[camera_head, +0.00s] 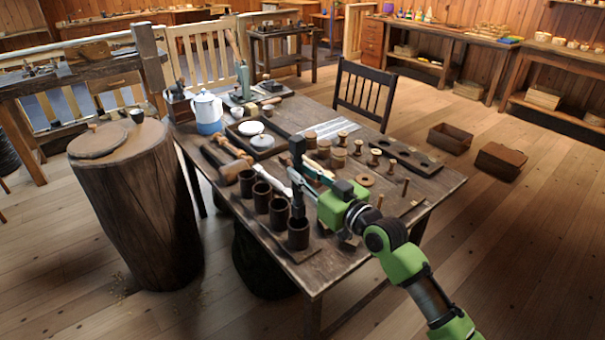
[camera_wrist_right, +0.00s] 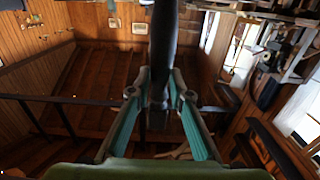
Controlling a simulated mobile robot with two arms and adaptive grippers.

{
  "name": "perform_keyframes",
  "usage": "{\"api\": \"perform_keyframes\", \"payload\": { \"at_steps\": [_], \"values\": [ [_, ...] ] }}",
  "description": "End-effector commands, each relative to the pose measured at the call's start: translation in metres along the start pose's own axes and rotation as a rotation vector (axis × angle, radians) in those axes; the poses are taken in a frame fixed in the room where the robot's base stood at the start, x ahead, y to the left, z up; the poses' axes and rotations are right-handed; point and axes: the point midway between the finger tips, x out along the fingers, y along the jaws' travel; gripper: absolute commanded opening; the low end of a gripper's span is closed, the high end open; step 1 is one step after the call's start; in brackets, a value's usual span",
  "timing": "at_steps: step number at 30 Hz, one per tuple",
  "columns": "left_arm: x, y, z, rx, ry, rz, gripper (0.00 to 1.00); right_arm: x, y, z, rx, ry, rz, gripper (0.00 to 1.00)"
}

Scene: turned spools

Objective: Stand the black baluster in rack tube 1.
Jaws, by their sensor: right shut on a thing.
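My right gripper (camera_head: 304,172) is shut on the black baluster (camera_head: 297,147) and holds it upright. In the right wrist view the baluster (camera_wrist_right: 163,40) stands between the two teal fingers (camera_wrist_right: 160,92). The rack (camera_head: 310,248) lies along the table's near left edge with a row of dark tubes. The baluster's lower end is at the mouth of the nearest tube (camera_head: 298,238); I cannot tell whether it is inside or just above. The other tubes (camera_head: 262,198) look empty. No tube number is readable. My left gripper is not in view.
Several small turned spools (camera_head: 338,157) and a dark holed board (camera_head: 410,157) stand farther right on the table (camera_head: 440,185). A blue-white pot (camera_head: 207,110) stands at the back left. A wooden stump (camera_head: 140,210) is left of the table.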

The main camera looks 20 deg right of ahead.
Motion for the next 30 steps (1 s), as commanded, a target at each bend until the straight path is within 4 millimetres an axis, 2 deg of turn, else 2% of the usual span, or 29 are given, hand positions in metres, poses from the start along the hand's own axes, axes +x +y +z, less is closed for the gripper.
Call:
{"api": "perform_keyframes", "payload": {
  "at_steps": [30],
  "values": [
    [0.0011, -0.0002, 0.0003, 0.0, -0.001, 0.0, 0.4, -0.0013, -0.0015, 0.0076, 0.0, 0.002, 0.0, 0.0]
  ]
}}
